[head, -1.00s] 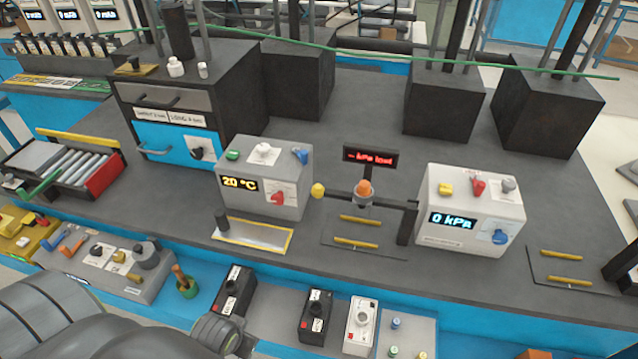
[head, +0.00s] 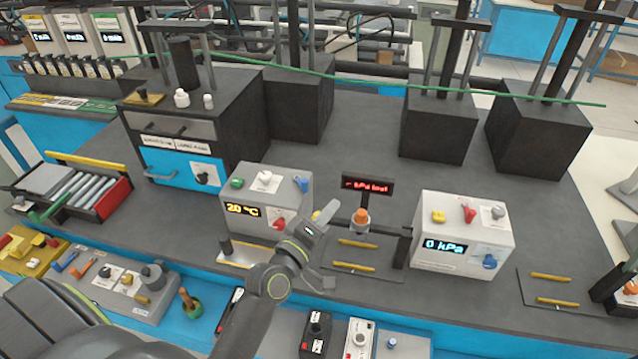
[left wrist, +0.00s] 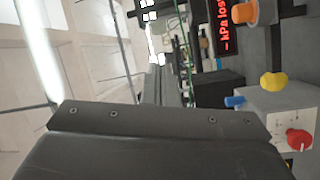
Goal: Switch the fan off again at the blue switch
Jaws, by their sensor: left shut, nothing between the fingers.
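A blue knob (head: 301,184) stands on top of the pale box reading 20 °C (head: 240,211), at its right end. A second blue knob (head: 489,261) is on the front of the box reading 0 kPa (head: 448,265). Neither carries a label I can read as a fan switch. My left gripper (head: 327,213) is shut and empty, in front of the right end of the 20 °C box and apart from both blue knobs in the picture. In the left wrist view that box's blue knob (left wrist: 235,101) is at the right. My right gripper is out of view.
A yellow knob (left wrist: 273,80) and a red knob (head: 278,223) are close to the gripper. A stand with an orange-topped piece (head: 361,216) and a red-lettered sign (head: 367,186) is between the boxes. Dark blocks (head: 437,120) stand behind.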

